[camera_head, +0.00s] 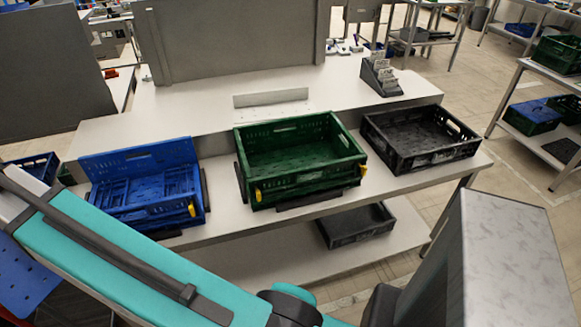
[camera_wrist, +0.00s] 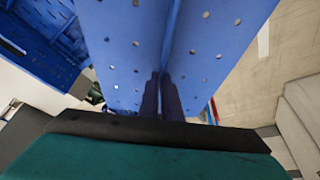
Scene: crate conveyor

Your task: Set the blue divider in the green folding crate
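The green folding crate (camera_head: 300,188) stands unfolded and open on the bench, in the middle of the head view. Its floor looks empty, and yellow clips show at its front corners. The blue divider (camera_wrist: 115,50) is a perforated panel with a ridge, close in front of the wrist camera. My gripper (camera_wrist: 163,95) has its dark fingers close together on that ridge. Part of a blue perforated panel, apparently the divider (camera_head: 25,280), shows at the lower left of the head view, apart from and left of the green crate. My fingertips are not visible there.
A blue crate (camera_head: 163,218) with one raised wall stands left of the green crate. A black crate (camera_head: 420,155) stands on its right. A dark tray (camera_head: 356,240) lies on the shelf below. A grey upright panel (camera_head: 230,45) and a card holder (camera_head: 381,78) are behind.

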